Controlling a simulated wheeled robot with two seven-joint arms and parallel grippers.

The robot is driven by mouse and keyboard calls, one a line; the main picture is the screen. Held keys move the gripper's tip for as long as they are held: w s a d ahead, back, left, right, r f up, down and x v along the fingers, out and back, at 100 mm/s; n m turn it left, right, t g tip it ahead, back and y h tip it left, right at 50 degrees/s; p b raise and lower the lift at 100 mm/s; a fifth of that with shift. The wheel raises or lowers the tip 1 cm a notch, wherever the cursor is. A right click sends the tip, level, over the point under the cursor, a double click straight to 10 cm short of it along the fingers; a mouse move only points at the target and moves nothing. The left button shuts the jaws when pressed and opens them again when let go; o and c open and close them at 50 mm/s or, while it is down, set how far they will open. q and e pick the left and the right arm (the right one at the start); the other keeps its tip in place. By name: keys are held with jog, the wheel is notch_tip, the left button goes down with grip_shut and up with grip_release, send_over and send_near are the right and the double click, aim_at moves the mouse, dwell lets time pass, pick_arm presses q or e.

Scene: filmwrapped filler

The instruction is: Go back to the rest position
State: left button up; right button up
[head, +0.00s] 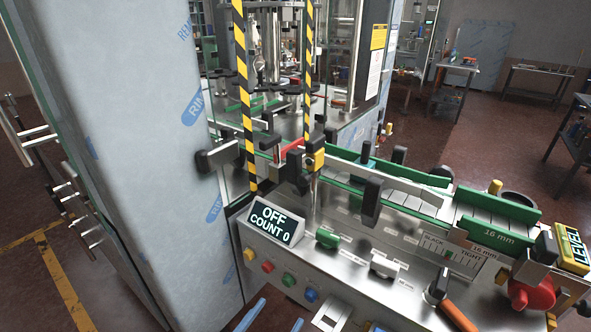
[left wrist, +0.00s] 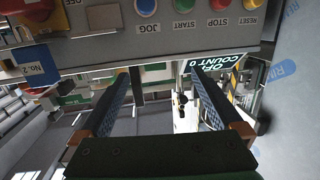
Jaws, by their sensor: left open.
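My left gripper (head: 282,309) shows only as two blue finger ends at the bottom edge of the head view, low in front of the machine's button panel. In the left wrist view my left gripper (left wrist: 160,73) has its two dark fingers wide apart with nothing between them. The panel's row of buttons lies just beyond the fingertips there, with a blue button (left wrist: 147,8) and a green button (left wrist: 184,6). The fingers appear apart from the panel. My right gripper is in neither view.
The steel machine's sign (head: 272,222) reads OFF, COUNT 0. Its green-railed conveyor (head: 497,207) runs right. A tall film-wrapped cabinet (head: 130,150) stands close on the left. An orange-handled lever (head: 458,316) and red knob (head: 531,294) stick out front. Open floor lies far right.

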pick_arm(q)
jog(key=s+a+f+n+g+y, duration=0.1)
jog(key=s+a+f+g+y, duration=0.3)
jog(key=f, duration=0.7)
jog(key=s+a+f+n+g+y, duration=0.1)
jog(key=s+a+f+g, duration=0.3)
jog(key=f, duration=0.8)
jog(key=s+a+f+g+y, duration=0.1)
jog(key=s+a+f+g, duration=0.2)
jog(key=s, duration=0.8)
jog(key=s+a+f+n+g+y, duration=0.1)
jog(key=s+a+f+g, duration=0.1)
jog(key=s+f, duration=0.5)
jog(key=s+a, duration=0.1)
jog(key=s, duration=0.3)
jog(key=shift+s+a+f+g+y, duration=0.15)
jog(key=shift+g+y, duration=0.25)
